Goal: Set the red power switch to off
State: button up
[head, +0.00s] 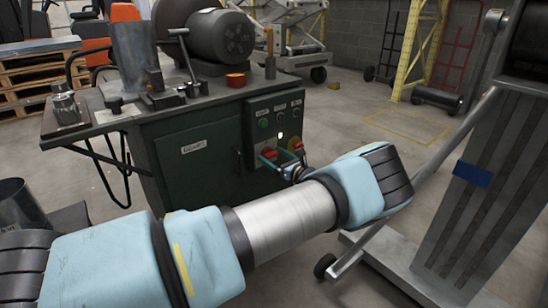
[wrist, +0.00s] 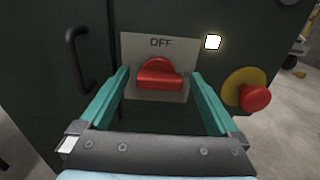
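The red power switch (wrist: 158,77) is a knob on a grey plate (wrist: 184,54) marked OFF above it, in the middle of the wrist view. Its grip bar lies roughly level across the plate. In the head view the switch (head: 268,153) shows red on the front of the dark green cabinet, partly behind my gripper. My gripper (wrist: 160,74) is open, with one teal finger left of the knob and one right of it. I see gaps between the fingers and the knob. My gripper (head: 282,160) faces the cabinet panel in the head view.
A red push button (wrist: 256,97) on a yellow base is close to the right finger. A small square lamp (wrist: 212,42) glows white above right of the switch. A black handle (wrist: 78,60) stands out at left. The cabinet (head: 190,175) carries a bench-top machine (head: 222,38).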

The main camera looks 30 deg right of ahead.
jog(key=c, duration=1.3)
jog(key=shift+o, duration=0.2)
jog(key=shift+n, duration=0.4)
jog(key=n, duration=0.3)
jog(key=shift+s+a+n, duration=0.1)
jog(key=shift+n, duration=0.3)
jog(key=n+b, duration=0.1)
jog(key=n, duration=0.3)
jog(key=n+b, duration=0.1)
jog(key=n, duration=0.4)
jog(key=shift+a+f, duration=0.1)
jog(key=shift+f, duration=0.05)
jog(key=n+b, duration=0.1)
jog(key=n, duration=0.3)
jog(key=shift+n, duration=0.3)
